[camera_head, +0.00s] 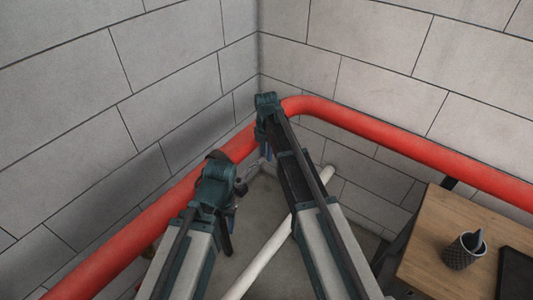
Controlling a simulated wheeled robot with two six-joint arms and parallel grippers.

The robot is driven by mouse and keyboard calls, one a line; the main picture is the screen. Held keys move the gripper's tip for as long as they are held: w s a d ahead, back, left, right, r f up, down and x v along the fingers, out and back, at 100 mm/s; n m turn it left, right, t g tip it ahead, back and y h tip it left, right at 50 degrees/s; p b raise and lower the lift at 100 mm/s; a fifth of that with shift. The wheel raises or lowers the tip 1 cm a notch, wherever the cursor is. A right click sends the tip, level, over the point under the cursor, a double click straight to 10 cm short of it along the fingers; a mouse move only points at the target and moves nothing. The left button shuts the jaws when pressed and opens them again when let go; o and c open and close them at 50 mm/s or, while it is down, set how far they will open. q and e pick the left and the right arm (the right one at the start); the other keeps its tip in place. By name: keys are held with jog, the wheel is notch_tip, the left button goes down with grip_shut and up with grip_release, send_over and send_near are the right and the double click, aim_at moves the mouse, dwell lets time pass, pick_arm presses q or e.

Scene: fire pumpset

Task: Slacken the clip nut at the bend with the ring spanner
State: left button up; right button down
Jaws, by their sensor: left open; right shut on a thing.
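A red pipe (348,119) runs along both walls and bends at the corner. A dark clip (215,155) sits around the pipe left of the bend, partly behind my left arm; I cannot make out its nut. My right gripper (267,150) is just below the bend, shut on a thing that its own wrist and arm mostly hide. I cannot tell the ring spanner's shape there. My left gripper (234,204) is lower and to the left, just right of the pipe in the picture. It is open, and I see nothing held in it.
A wooden table (428,253) stands at the lower right. It holds a dark patterned cup (459,256) with something upright in it and a black flat item (516,276). A white pipe (259,262) slants behind my arms. Block walls (170,70) close the corner.

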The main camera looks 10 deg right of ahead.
jog(key=shift+r+p, duration=2.2)
jog(key=shift+r, duration=0.2)
